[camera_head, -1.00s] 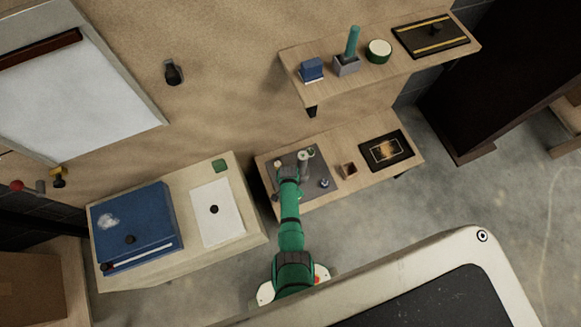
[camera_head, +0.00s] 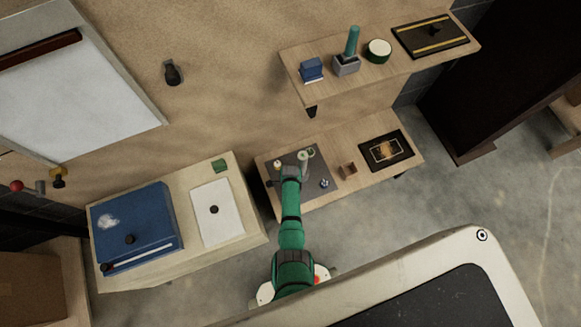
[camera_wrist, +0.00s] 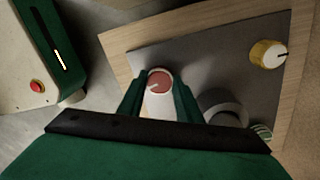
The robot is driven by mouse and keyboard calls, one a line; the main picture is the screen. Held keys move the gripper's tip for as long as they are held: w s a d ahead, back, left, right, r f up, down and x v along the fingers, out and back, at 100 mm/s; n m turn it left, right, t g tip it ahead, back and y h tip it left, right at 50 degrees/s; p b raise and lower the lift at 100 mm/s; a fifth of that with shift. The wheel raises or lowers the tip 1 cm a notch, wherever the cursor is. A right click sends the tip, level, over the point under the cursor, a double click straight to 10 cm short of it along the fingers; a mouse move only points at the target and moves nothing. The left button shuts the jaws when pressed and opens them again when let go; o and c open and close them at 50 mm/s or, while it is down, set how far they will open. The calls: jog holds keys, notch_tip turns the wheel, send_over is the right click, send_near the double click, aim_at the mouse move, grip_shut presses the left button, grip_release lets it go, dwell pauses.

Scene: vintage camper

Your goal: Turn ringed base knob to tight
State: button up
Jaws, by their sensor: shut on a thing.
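In the wrist view, a knob with a red top and a white pointer line (camera_wrist: 158,79) stands on a grey panel (camera_wrist: 190,62). My gripper (camera_wrist: 158,92) is shut on this knob, one green finger on each side. The pointer line is roughly level, tilted slightly. The knob's base is hidden between the fingers, so I cannot tell if it has a ring. In the head view, my gripper (camera_head: 291,172) is over the panel (camera_head: 318,168) and covers the held knob.
A yellow knob (camera_wrist: 267,54) stands apart on the panel. A dark grey cylinder (camera_wrist: 222,103) and a green-striped round piece (camera_wrist: 262,131) are close to the right finger. A blue-and-white knob (camera_head: 325,183), small brown box (camera_head: 348,170) and black framed tray (camera_head: 387,150) lie to the right.

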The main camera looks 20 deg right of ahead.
jog(key=shift+s+a, duration=0.1)
jog(key=shift+a, duration=0.1)
jog(key=shift+f, duration=0.1)
jog(key=o, duration=1)
jog(key=shift+o, duration=0.2)
jog(key=shift+d, duration=0.1)
jog(key=shift+r, duration=0.7)
notch_tip(320, 180, up, 10)
jog(key=shift+w+f, duration=0.25)
jog(key=shift+w, duration=0.05)
jog(key=shift+d, duration=0.1)
